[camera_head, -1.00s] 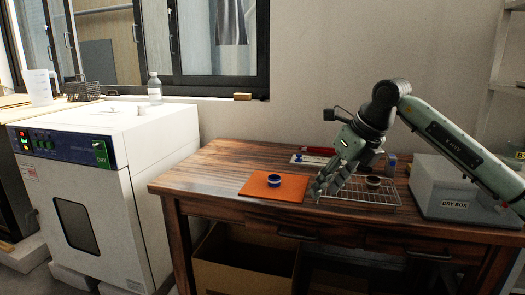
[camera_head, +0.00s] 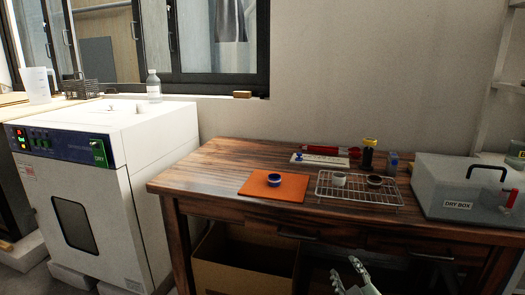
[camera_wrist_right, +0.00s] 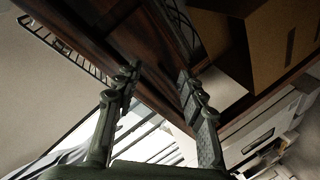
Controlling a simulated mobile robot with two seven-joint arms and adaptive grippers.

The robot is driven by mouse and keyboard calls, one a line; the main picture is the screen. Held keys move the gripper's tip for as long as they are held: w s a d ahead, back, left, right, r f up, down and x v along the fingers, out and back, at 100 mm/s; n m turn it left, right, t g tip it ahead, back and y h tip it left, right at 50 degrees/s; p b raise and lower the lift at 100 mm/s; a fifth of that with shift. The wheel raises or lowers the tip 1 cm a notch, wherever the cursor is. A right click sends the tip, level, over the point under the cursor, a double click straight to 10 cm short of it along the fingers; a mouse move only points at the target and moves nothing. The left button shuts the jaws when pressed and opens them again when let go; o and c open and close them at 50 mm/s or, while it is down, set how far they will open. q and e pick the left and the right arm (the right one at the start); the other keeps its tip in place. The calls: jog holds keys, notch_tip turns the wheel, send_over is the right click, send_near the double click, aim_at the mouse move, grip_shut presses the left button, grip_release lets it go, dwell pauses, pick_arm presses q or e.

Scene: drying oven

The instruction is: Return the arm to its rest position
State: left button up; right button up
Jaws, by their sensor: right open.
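My right gripper (camera_head: 346,270) is low in the head view, in front of the wooden table (camera_head: 222,160) and below its top. Its fingers are apart with nothing between them. In the right wrist view the two fingers of the right gripper (camera_wrist_right: 158,78) are spread, with dark wood and a cardboard box beyond them. My left gripper is in neither view.
A cardboard box (camera_head: 240,270) stands below. The oven (camera_head: 95,200) is left.

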jog(key=s+d+f+m+g+h, duration=0.1)
jog(key=s+d+f+m+g, duration=0.15)
jog(key=s+f, duration=0.45)
jog(key=s+d+f+m+g+h, duration=0.1)
jog(key=s+d+f+m+g, duration=0.2)
jog(key=s+f, duration=0.45)
jog(key=s+f+g, duration=0.3)
jog(key=s+f, duration=0.2)
jog(key=s, duration=0.3)
jog(key=s+f+m+g, duration=0.1)
jog(key=s+f+g, duration=0.3)
jog(key=s, duration=0.5)
notch_tip(320, 180, down, 2)
jog(key=shift+f+y, duration=0.25)
jog(key=shift+y, duration=0.05)
